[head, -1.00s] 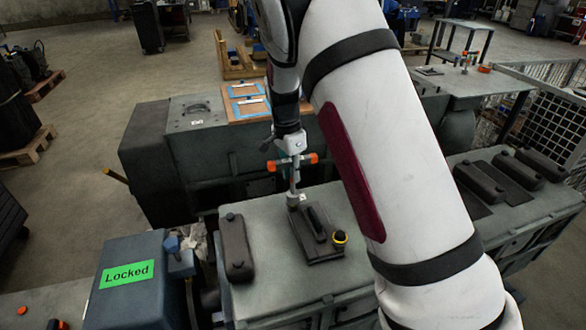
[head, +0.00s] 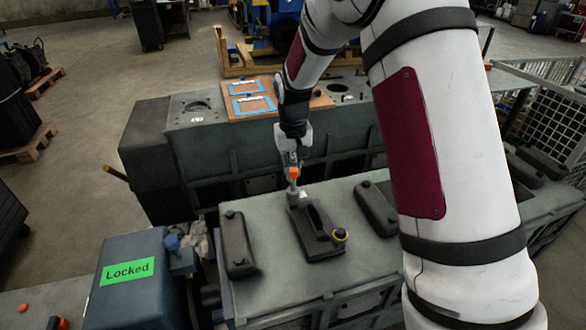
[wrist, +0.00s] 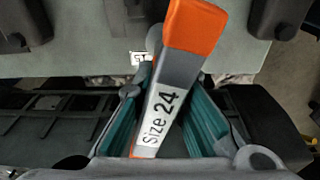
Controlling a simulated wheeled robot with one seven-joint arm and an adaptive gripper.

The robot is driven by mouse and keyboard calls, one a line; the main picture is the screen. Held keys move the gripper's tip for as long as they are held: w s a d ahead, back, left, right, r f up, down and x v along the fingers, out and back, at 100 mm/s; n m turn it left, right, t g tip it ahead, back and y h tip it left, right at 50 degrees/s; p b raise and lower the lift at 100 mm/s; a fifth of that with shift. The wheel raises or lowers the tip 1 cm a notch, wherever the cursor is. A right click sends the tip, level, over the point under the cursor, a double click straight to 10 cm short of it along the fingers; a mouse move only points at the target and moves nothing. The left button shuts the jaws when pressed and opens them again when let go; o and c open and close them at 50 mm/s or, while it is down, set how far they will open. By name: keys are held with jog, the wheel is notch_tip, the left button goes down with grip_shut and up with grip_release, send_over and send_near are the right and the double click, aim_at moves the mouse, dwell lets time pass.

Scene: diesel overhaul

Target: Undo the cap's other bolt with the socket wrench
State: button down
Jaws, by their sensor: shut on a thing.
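The socket wrench (head: 293,174) has an orange end and stands roughly upright in my gripper (head: 292,155) in the head view. Its lower end is at the far left end of a dark slotted cap (head: 318,228) on the grey engine block (head: 285,280). The bolt there is hidden, so I cannot tell whether the socket is seated. In the wrist view, the wrench's grey handle (wrist: 166,105), labelled "Size 24", lies between my gripper's teal fingers (wrist: 165,118).
Dark blocks stand left (head: 237,245) and right (head: 376,208) of the cap. A blue-grey box marked "Locked" (head: 128,280) stands at front left. A bench with blue-framed sheets (head: 248,95) is behind. My arm covers much of the right side.

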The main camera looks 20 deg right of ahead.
jog(key=n, duration=0.9)
jog(key=shift+y, duration=0.4)
jog(key=n, duration=0.4)
jog(key=shift+r+p, duration=0.1)
jog(key=shift+p, duration=0.25)
jog(key=n+g, duration=0.1)
jog(key=n, duration=0.4)
jog(key=shift+a+n+y, duration=0.1)
jog(key=shift+n+y, duration=0.2)
